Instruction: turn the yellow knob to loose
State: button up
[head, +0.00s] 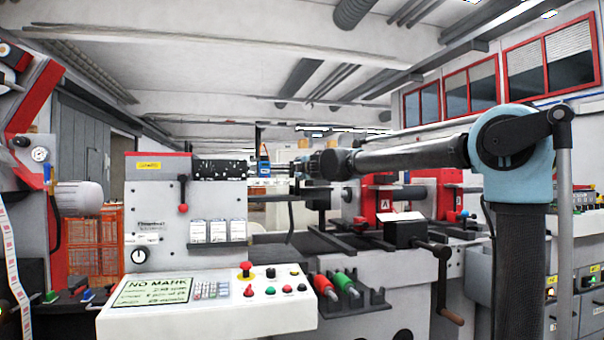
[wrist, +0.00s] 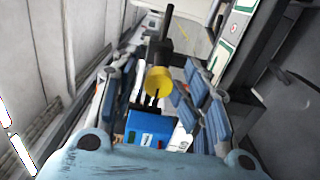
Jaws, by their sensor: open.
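The yellow knob (wrist: 158,80) shows in the middle of the wrist view, a short round cap with a black rod rising behind it. A blue block (wrist: 147,127) with small coloured marks lies just below it in that view. The blue block also shows small in the head view (head: 264,168), with the knob too small to make out clearly there. My gripper (wrist: 160,92) is open, its grey-blue fingers spread to the left and right of the knob. I cannot tell whether either finger touches it. In the head view my gripper (head: 290,168) is beside the blue block, at the arm's left end.
A grey machine cabinet (head: 162,205) with a red-knobbed lever (head: 183,194) stands left of my gripper. A control panel (head: 208,302) with a screen and buttons is below. Red and green handled tools (head: 338,286) sit in a rack. Red clamps (head: 378,205) stand under my arm.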

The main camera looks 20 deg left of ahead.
jog(key=v, duration=0.7)
dwell(0.6)
